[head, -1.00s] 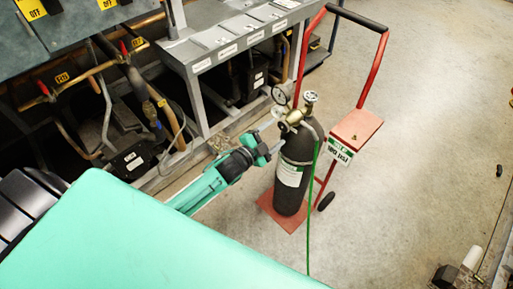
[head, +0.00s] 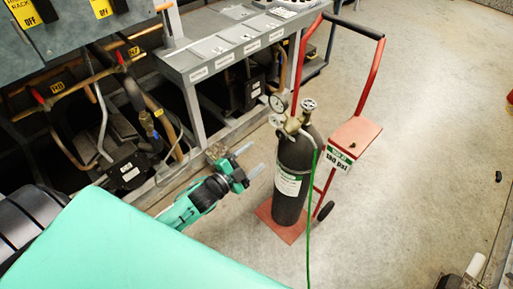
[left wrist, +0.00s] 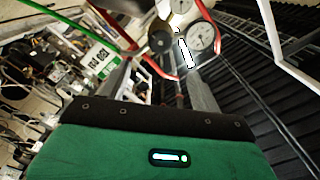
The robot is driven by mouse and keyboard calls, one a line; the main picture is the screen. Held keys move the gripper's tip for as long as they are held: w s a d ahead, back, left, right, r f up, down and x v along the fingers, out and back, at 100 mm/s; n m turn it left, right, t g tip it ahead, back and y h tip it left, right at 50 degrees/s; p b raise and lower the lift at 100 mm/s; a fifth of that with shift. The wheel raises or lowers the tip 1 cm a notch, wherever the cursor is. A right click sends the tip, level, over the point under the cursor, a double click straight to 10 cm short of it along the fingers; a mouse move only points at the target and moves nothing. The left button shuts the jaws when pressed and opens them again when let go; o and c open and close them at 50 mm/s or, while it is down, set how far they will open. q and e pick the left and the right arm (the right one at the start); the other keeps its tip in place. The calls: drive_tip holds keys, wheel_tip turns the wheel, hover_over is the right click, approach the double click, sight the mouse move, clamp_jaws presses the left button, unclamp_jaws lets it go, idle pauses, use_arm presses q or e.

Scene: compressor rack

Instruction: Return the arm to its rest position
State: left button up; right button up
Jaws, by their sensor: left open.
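My left gripper (head: 250,161) is open and empty, left of the dark gas cylinder (head: 296,170) in the head view. A gap shows between its pale fingers and the cylinder. The cylinder stands upright on a red hand cart (head: 356,132), with a brass regulator and gauge (head: 278,102) on top and a green hose (head: 312,200) hanging down its front. In the left wrist view, the two fingers (left wrist: 158,92) are spread apart, with round gauges (left wrist: 201,38) beyond them. My right gripper is not in view.
A grey compressor rack (head: 196,73) with pipes and labelled panels stands at the left and back. A green-and-white pressure sign (head: 338,160) hangs on the cart. Concrete floor (head: 420,170) is open to the right of the cart.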

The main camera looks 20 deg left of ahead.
use_arm(q)
drive_tip(key=s+a+f+n+g+y, duration=0.2)
drive_tip(key=s+f, duration=0.2)
drive_tip(key=f, duration=0.8)
drive_tip(key=s+a+f+n+g+y, duration=0.1)
drive_tip(key=s+a+f+n+g, duration=0.3)
drive_tip(key=f, duration=0.8)
drive_tip(key=s+f+n+g+y, duration=0.15)
drive_tip(key=s+f, duration=0.35)
drive_tip(key=f, duration=0.6)
drive_tip(key=s+d+f+n+g, duration=0.1)
drive_tip(key=s+f+g, duration=0.1)
drive_tip(key=s+f, duration=0.4)
drive_tip(key=s+d+f+n+g+y, duration=0.1)
drive_tip(key=s+f+g, duration=0.2)
drive_tip(key=s, duration=1.2)
drive_tip(key=s+d+f+n+g, duration=0.1)
drive_tip(key=s+f+n+g, duration=0.1)
drive_tip(key=s+f, duration=0.7)
drive_tip(key=shift+s+d+f+g+y, duration=0.3)
drive_tip(key=shift+s+d+g+y, duration=0.1)
drive_tip(key=shift+s+g, duration=0.35)
